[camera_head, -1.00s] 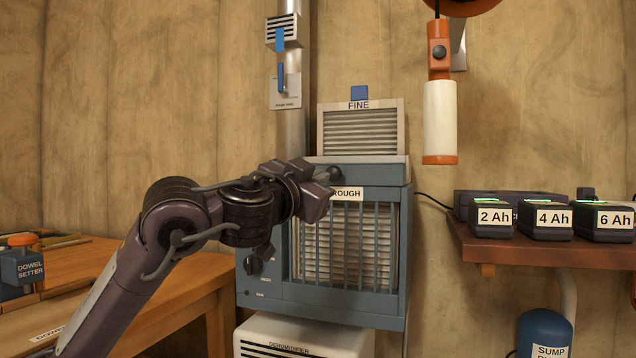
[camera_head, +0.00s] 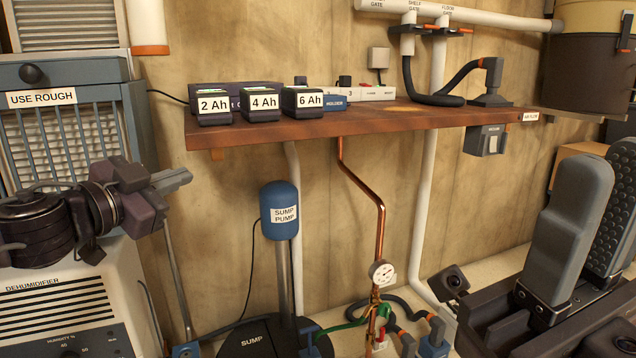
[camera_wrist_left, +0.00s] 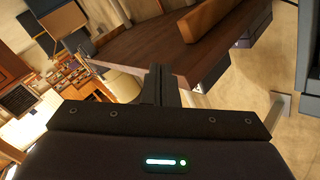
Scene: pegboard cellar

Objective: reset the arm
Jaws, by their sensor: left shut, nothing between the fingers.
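My left gripper (camera_head: 180,180) reaches in from the left in the head view. It is shut and empty, in front of the lower part of the blue filter unit (camera_head: 62,150) and the top of the white dehumidifier (camera_head: 62,305). In the left wrist view its fingers (camera_wrist_left: 160,85) are together at the centre, with a brown wooden surface (camera_wrist_left: 130,55) beyond them. I cannot tell how far the fingertips are from the unit, but they hold nothing.
A wooden shelf (camera_head: 400,122) carries the 2 Ah (camera_head: 213,104), 4 Ah (camera_head: 260,102) and 6 Ah (camera_head: 302,101) batteries. Below stand a blue sump pump (camera_head: 280,208) and a copper pipe (camera_head: 381,225) with a gauge.

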